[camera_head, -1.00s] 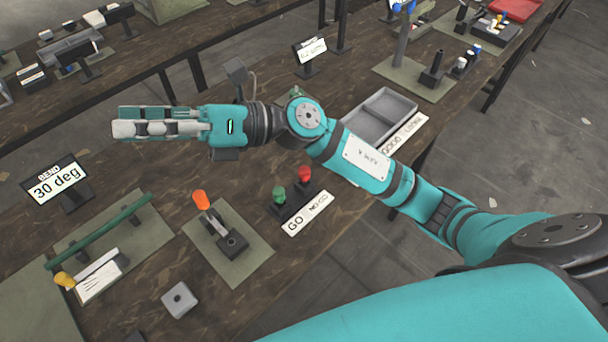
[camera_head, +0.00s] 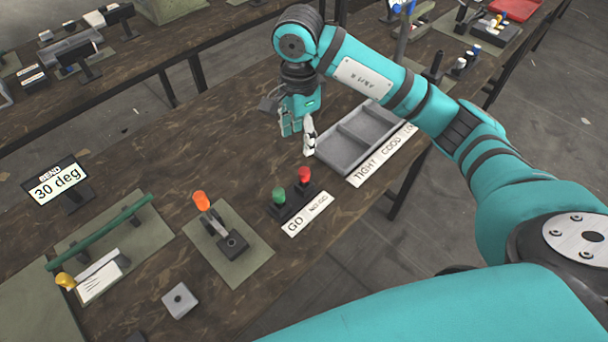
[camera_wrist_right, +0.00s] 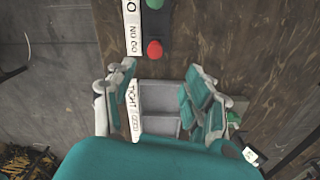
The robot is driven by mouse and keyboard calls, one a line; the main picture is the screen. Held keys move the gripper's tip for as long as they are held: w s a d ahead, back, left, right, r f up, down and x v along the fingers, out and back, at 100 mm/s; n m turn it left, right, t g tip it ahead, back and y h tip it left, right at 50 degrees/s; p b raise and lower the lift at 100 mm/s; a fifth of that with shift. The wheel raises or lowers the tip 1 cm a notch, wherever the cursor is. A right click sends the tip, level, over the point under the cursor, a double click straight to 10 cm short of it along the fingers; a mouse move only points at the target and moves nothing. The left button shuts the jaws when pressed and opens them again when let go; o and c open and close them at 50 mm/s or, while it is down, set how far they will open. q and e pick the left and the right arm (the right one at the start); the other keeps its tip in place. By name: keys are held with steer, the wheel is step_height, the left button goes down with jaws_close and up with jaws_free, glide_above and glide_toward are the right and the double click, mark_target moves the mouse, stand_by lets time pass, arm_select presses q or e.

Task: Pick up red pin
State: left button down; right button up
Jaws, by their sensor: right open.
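The red pin (camera_head: 305,174) stands upright in a dark holder (camera_head: 290,201) beside the green pin (camera_head: 279,194), behind the "GO / NO GO" label. In the right wrist view the red pin (camera_wrist_right: 154,49) shows above the gripper, on the "NO GO" side. My right gripper (camera_head: 298,143) points down over the bench, a little behind the red pin and beside the grey tray. Its fingers are open and empty in the right wrist view (camera_wrist_right: 165,100), spread with the tray showing between them. My left gripper is not in view.
A grey divided tray (camera_head: 342,157) with a "TIGHT GOOD" label lies to the right. An orange-handled tool (camera_head: 202,201) stands on a green mat left of the holder. A grey block (camera_head: 180,300) lies in front. Bare bench shows left of the gripper.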

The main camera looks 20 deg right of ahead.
steer(key=p, duration=0.1)
glide_above(305, 170)
steer(key=f, duration=0.6)
steer(key=shift+w+a+f, duration=0.1)
steer(key=shift+w+a, duration=0.2)
steer(key=shift+a, duration=0.05)
steer(key=f+p, duration=0.2)
steer(key=f, duration=0.2)
steer(key=shift+s+d+p, duration=0.3)
steer(key=shift+s+p, duration=0.05)
steer(key=shift+p, duration=0.05)
steer(key=shift+f, duration=0.7)
jaws_close()
